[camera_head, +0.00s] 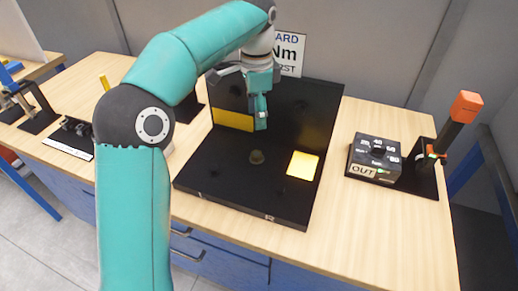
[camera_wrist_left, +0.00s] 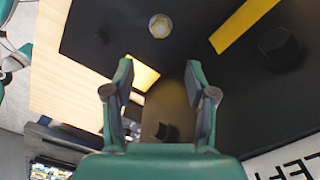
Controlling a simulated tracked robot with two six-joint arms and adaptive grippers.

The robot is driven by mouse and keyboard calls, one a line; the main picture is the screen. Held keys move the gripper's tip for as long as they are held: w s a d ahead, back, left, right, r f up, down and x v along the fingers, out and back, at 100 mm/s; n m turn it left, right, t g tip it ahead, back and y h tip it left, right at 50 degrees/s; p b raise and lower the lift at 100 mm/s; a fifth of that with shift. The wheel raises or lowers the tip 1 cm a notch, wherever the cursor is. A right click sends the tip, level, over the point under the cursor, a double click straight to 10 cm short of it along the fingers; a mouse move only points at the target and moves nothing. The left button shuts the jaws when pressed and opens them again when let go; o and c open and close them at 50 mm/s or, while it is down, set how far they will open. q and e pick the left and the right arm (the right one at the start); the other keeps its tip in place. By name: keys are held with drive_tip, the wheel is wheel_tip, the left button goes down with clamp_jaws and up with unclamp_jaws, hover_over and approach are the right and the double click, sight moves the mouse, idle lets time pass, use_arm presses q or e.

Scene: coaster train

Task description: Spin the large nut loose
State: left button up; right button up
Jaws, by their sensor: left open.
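A small brownish round piece (camera_head: 257,157) sits on the black base plate. It shows as a pale round piece in the left wrist view (camera_wrist_left: 160,26); I cannot tell if it is a nut or a stud end. A dark, blocky nut-like shape (camera_wrist_left: 280,47) shows on the black surface beyond the yellow strip in the left wrist view. My left gripper (camera_head: 262,118) points down in front of the upright black panel, apart from the base plate. Its two fingers (camera_wrist_left: 160,98) are spread, with nothing held between them. My right gripper is not in view.
The black board (camera_head: 230,182) has a yellow strip (camera_head: 233,120) and a bright yellow square (camera_head: 303,165). A dial box (camera_head: 375,158) marked OUT stands to its right, beside an orange-tipped post (camera_head: 466,106). Bare wooden table (camera_head: 350,225) lies in front.

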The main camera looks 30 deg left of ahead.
sight(259, 154)
use_arm(q)
drive_tip(key=f+m, duration=0.2)
drive_tip(key=f, duration=0.2)
drive_tip(key=f+m+p, duration=0.1)
drive_tip(key=f+m, duration=0.1)
drive_tip(key=f, duration=0.2)
drive_tip(key=f+m, duration=0.2)
drive_tip(key=f, duration=0.3)
drive_tip(key=shift+d+m, duration=0.25)
drive_tip(key=shift+m, duration=0.15)
clamp_jaws()
drive_tip(key=shift+w+n+p, duration=0.1)
drive_tip(key=shift+n+p, duration=0.2)
